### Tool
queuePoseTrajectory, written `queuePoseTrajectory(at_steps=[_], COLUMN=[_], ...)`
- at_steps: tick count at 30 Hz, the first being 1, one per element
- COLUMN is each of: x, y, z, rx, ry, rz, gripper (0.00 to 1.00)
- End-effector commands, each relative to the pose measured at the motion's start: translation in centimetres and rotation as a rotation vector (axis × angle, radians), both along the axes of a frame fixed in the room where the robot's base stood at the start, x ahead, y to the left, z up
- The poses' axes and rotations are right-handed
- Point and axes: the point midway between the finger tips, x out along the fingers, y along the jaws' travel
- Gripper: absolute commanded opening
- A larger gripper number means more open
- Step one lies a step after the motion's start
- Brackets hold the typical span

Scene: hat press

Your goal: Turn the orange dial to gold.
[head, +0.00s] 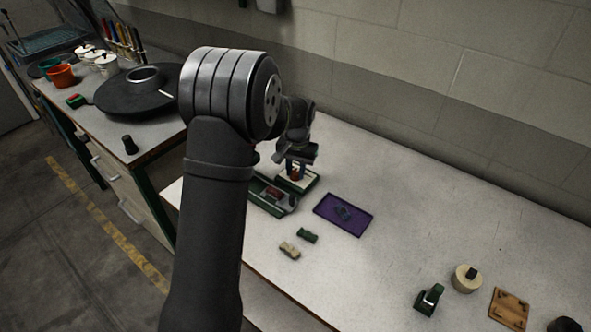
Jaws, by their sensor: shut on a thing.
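The orange dial (295,174) sits on a pale, green-edged panel (308,184) on the bench in the head view. My gripper (296,166) points down over the dial and is shut on it. The fingers hide much of the dial. The dial's pointer and any gold mark are too small and covered to read.
A green tray with a red item (273,193) stands just left of the panel. A purple tray (327,218) lies to its right. Small green (307,236) and tan (289,250) blocks lie in front. The bench's middle right is clear; the wall stands behind.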

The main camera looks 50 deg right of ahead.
Motion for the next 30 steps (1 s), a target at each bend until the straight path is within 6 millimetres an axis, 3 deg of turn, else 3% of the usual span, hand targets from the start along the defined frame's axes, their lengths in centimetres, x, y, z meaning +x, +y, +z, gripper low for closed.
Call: queuePoseTrajectory(at_steps=[18, 30], x=[0.05, 0.04], y=[-0.13, -0.16], z=[0.05, 0.05], rx=[-0.002, -0.002], ry=[-0.001, -0.001], rz=[0.536, 0.698], gripper=[0.02, 0.02])
